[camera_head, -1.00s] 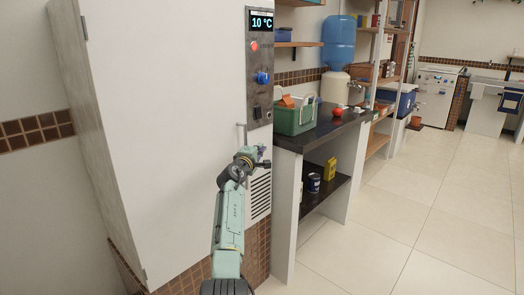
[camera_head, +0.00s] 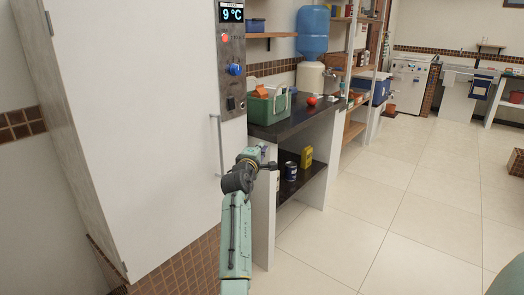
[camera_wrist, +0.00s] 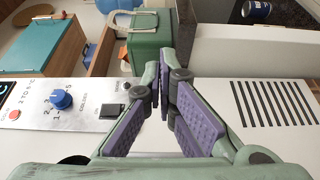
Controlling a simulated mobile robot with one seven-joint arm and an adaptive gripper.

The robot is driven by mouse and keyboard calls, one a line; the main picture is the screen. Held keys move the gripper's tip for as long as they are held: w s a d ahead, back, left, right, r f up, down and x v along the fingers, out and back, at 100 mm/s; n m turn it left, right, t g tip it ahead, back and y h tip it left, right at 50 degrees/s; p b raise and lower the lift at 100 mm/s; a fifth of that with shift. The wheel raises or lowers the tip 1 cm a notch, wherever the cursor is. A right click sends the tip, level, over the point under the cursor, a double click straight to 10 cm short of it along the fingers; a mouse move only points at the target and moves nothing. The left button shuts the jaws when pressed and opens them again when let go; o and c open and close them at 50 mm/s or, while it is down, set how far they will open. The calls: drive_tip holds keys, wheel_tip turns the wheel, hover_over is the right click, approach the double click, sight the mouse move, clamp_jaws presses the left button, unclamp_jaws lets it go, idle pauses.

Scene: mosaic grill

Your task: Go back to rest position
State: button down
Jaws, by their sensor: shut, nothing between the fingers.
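My gripper (camera_wrist: 164,80) shows in the wrist view with its purple-padded fingers meeting at the tips, shut and empty. In the head view my arm reaches up from the bottom, and its end (camera_head: 262,160) is in front of the dark counter's left end, right of the tall white cabinet (camera_head: 130,130). The fingers are too small to make out there. The cabinet's control panel (camera_head: 232,60) has a display reading 9 °C, a red light and a blue knob (camera_head: 235,69). The blue knob also shows in the wrist view (camera_wrist: 62,101).
The dark counter (camera_head: 300,120) holds a green crate (camera_head: 268,107) and a red round thing (camera_head: 311,101). A yellow container (camera_head: 307,156) and a blue can (camera_head: 290,171) stand on its lower shelf. Open tiled floor (camera_head: 400,190) lies to the right.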

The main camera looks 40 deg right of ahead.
drive_tip(key=shift+s, duration=0.4)
